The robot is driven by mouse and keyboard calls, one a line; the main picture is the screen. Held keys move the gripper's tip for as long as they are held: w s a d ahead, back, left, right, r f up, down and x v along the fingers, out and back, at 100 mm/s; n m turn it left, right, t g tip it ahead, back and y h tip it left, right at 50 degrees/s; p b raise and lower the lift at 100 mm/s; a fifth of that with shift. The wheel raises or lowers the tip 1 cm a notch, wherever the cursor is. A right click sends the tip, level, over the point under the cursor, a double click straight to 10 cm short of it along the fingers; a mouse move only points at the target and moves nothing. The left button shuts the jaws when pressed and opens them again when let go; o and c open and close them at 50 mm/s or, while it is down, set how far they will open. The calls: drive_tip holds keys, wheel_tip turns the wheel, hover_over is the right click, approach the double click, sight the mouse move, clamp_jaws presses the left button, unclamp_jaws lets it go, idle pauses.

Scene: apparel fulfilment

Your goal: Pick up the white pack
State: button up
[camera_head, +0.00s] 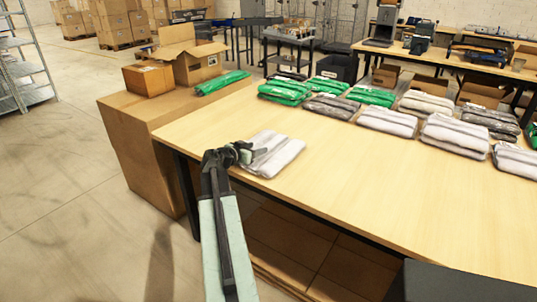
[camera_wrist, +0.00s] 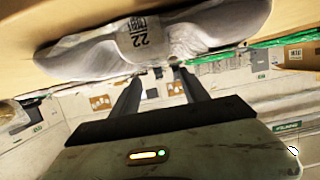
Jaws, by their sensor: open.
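A white pack (camera_head: 277,153) lies alone on the near left part of the wooden table (camera_head: 350,190). My gripper (camera_head: 243,152) is at the pack's left edge, in front of part of it. In the wrist view the pack (camera_wrist: 90,52) spans the top of the picture, with a label reading 22 at its middle. The two dark fingers of my gripper (camera_wrist: 157,76) are spread apart, with no pack between them. Their tips are close to the pack's edge; whether they touch it I cannot tell.
Several green, grey and white packs (camera_head: 388,121) lie in rows at the table's far side. A large cardboard box (camera_head: 140,135) adjoins the table's left end, bearing smaller boxes and a green pack (camera_head: 222,82). The tabletop right of the white pack is clear.

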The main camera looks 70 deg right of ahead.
sight(267, 146)
drive_tip(key=x, duration=0.2)
drive_tip(key=b+x, duration=0.1)
drive_tip(key=x, duration=0.1)
drive_tip(key=b+x, duration=0.1)
drive_tip(key=x, duration=0.1)
drive_tip(key=shift+s+d+f, duration=0.15)
drive_tip(key=shift+f, duration=0.25)
clamp_jaws()
